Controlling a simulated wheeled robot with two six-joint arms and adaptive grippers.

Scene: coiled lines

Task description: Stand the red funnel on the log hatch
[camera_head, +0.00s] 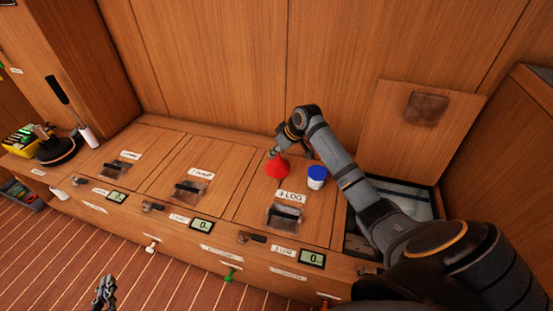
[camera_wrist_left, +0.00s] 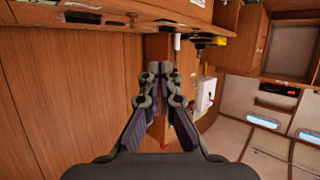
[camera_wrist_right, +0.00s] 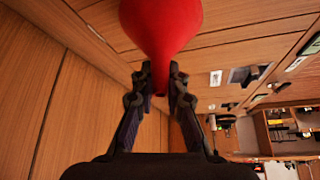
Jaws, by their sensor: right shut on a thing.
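The red funnel (camera_head: 277,168) is upright with its wide mouth down and its narrow spout up, over the back part of the log hatch (camera_head: 252,207), the panel labelled 3 LOG. I cannot tell whether its rim touches the hatch. My right gripper (camera_head: 274,153) is shut on the funnel's spout from above. In the right wrist view the red cone (camera_wrist_right: 160,25) spreads out beyond the fingertips (camera_wrist_right: 160,72). My left gripper (camera_head: 103,300) hangs low in front of the counter, empty, its fingertips close together in the left wrist view (camera_wrist_left: 161,72).
A white jar with a blue lid (camera_head: 317,178) stands close right of the funnel. The log hatch has a dark handle (camera_head: 284,216) near its front. Right of it is an open compartment with a raised lid (camera_head: 415,130). Two other hatches lie left.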

